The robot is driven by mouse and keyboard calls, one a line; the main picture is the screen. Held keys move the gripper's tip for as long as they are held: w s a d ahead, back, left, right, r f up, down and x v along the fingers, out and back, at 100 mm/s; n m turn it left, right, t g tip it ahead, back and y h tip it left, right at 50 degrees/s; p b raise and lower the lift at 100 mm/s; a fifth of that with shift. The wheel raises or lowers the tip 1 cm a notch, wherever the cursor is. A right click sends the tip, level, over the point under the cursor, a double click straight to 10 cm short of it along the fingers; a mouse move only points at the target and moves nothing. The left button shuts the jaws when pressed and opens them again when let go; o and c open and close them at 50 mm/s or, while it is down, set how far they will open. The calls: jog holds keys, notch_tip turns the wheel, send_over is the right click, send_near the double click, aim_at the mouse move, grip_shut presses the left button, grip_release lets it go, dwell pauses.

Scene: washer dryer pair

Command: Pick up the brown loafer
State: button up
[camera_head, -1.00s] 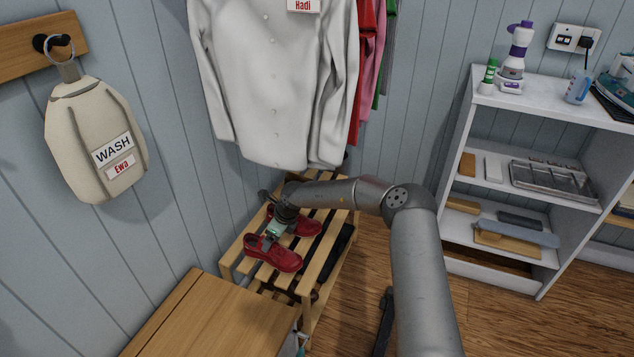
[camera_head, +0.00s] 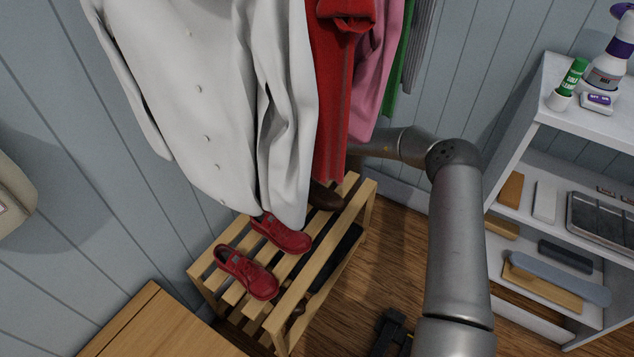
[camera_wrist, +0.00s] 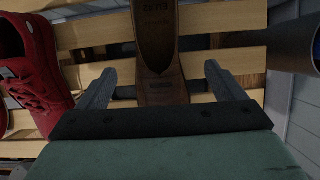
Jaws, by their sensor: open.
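A brown loafer (camera_head: 326,197) sits on the top of the slatted wooden rack, partly hidden by the hanging clothes in the head view. My gripper (camera_wrist: 161,85) is open, one finger on each side of the loafer, with visible gaps to both. I cannot tell how high the fingers are above the slats. The gripper is hidden behind the clothes in the head view.
A pair of red shoes (camera_head: 247,272) stands on the wooden rack (camera_head: 296,292), left of the loafer. A white shirt (camera_head: 205,100) and a red garment (camera_head: 333,110) hang close above. A white shelf (camera_head: 585,128) stands at right. A wooden top (camera_head: 160,325) is at front left.

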jog(key=shift+s+x, duration=0.2)
jog(key=shift+x, duration=0.85)
jog(key=b+x, duration=0.1)
jog(key=x, duration=0.3)
jog(key=shift+w+a+f, duration=0.1)
jog(key=shift+f, duration=0.1)
jog(key=c, duration=1.2)
jog(key=shift+r, duration=0.15)
